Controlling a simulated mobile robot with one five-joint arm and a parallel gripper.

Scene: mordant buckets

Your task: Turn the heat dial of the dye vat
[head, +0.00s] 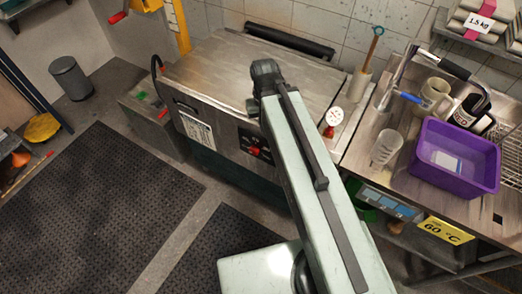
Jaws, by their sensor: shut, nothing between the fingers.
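The dye vat is a steel tank (210,75) with a flat closed lid and a black handle bar at its back. On its front face is a black control panel (244,138) with a red heat dial (255,150). My arm passes in front of the panel's right side and hides part of it. The dial's exact setting is too small to read. My arm rises from the bottom to a dark joint over the lid. I cannot make out my gripper; it is hidden behind the arm or outside the view.
A steel counter at right holds a purple tub (455,155), a clear beaker (386,147), mugs (434,95) and a drying rack. A yellow 60 °C sign (446,231) hangs at its edge. Dark mats (90,215) cover the open floor at left. A grey bin (70,78) stands far left.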

